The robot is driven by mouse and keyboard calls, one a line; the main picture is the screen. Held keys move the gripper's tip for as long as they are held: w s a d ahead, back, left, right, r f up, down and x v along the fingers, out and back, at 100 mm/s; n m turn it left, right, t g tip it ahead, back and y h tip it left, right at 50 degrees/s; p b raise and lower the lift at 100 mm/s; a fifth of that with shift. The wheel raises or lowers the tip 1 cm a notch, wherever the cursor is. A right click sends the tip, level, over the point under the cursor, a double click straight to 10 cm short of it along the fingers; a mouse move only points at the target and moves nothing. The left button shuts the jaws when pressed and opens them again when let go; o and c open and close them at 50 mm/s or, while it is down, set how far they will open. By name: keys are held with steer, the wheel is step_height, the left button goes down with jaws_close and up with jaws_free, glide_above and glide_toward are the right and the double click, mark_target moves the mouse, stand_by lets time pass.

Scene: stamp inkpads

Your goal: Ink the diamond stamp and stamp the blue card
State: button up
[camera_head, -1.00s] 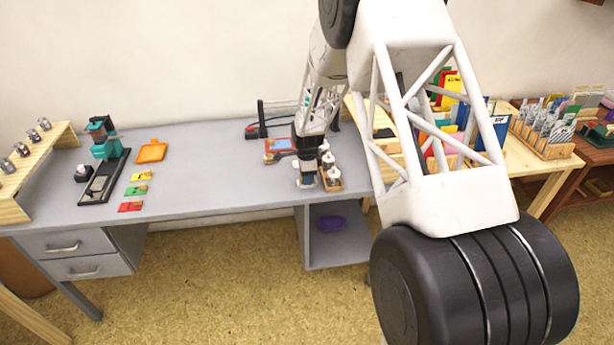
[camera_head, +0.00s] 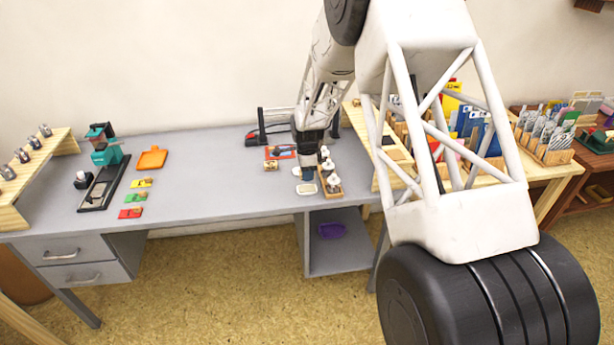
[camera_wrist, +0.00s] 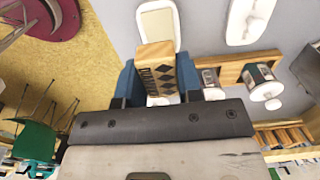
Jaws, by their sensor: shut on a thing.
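My gripper (camera_wrist: 159,85) is shut on the diamond stamp (camera_wrist: 156,65), a wooden block with dark diamonds on its side. In the head view my gripper (camera_head: 307,174) hangs low over the grey desk, close to its front edge. A white-rimmed pad with a pale face (camera_head: 305,189) lies just in front of it; it also shows beyond the stamp in the wrist view (camera_wrist: 158,14). The stamp's underside is hidden, and I cannot tell whether it touches anything. A blue card (camera_head: 282,152) seems to lie on a red mat behind my gripper, partly covered.
A wooden tray with white-topped jars (camera_head: 330,180) stands right beside my gripper. A small wooden block (camera_head: 271,165) lies to its left. Yellow (camera_head: 141,183), green (camera_head: 135,197) and red (camera_head: 130,212) pieces lie far left, near a teal press (camera_head: 105,146). The desk between is clear.

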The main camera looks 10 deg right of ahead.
steer(key=shift+r, duration=1)
steer(key=shift+w+a, duration=0.15)
steer(key=shift+w, duration=0.6)
steer(key=w+a, duration=0.1)
steer(key=w, duration=0.6)
steer(key=w+a, duration=0.2)
steer(key=w, duration=0.5)
steer(key=w+a, duration=0.2)
steer(key=w, duration=0.5)
steer(key=shift+w+f, duration=0.1)
steer(key=shift+w, duration=0.25)
steer(key=shift+w+a+f, duration=0.1)
steer(key=shift+w+a, duration=0.05)
steer(key=shift+w, duration=0.45)
steer(key=shift+w+a+f, duration=0.1)
steer(key=shift+w+a, duration=0.05)
steer(key=shift+w, duration=0.4)
steer(key=shift+f, duration=0.15)
steer(key=shift+f, duration=2.85)
steer(key=shift+f, duration=0.55)
steer(key=shift+r, duration=0.1)
